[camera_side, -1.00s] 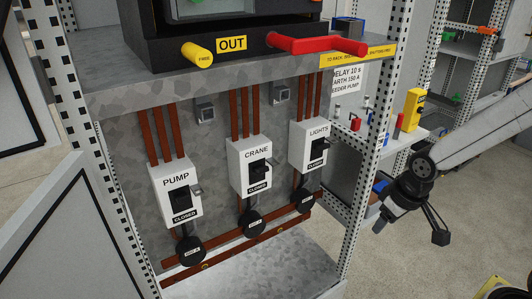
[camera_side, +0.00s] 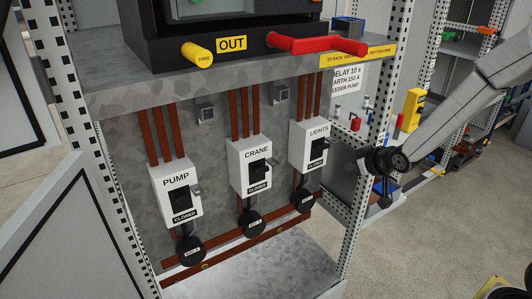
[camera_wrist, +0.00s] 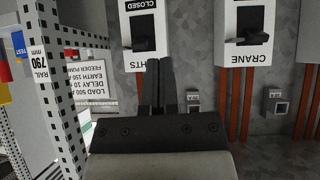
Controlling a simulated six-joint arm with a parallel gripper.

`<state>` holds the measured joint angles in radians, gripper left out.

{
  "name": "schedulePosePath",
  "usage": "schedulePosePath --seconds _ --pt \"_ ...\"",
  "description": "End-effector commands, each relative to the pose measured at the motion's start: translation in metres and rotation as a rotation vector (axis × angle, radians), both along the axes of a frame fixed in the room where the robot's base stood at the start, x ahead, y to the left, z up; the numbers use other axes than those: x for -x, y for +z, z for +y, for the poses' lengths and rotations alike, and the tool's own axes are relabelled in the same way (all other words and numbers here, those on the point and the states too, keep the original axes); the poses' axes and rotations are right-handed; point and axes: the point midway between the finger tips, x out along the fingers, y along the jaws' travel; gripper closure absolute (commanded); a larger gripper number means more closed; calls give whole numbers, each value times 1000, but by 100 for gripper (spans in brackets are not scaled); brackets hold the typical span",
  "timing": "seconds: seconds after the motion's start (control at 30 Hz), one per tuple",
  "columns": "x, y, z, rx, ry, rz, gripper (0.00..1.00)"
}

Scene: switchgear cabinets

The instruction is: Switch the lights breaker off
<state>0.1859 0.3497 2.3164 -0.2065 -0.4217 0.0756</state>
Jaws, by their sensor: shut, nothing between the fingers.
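The lights breaker (camera_side: 304,133) is a white box at the right of a row of breakers on the cabinet's back panel. Its dark handle (camera_side: 318,148) sits above a tag that reads CLOSED. In the wrist view, which is upside down, the breaker shows at the top with its handle (camera_wrist: 144,42) and CLOSED tag. My gripper (camera_wrist: 159,65) is shut and empty. Its fingertips appear just below the handle in that picture; I cannot tell the gap. In the side view my wrist is at the cabinet's right front post, and the fingers are not clear.
The crane breaker (camera_side: 240,151) and pump breaker (camera_side: 166,190) stand to the left, both tagged CLOSED. The perforated post (camera_side: 352,225) is close to my wrist. A shelf (camera_side: 120,92) with a red handle (camera_side: 310,44) overhangs the breakers. Brown busbars (camera_side: 225,257) run below.

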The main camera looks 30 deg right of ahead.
Motion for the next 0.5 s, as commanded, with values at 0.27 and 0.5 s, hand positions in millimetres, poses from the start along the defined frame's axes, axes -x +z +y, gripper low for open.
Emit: schedulePosePath --seconds 0.27,0.5 --pt "-48 8 -32 -2 17 -282 100" --pt "-69 17 -52 -13 43 -491 100"
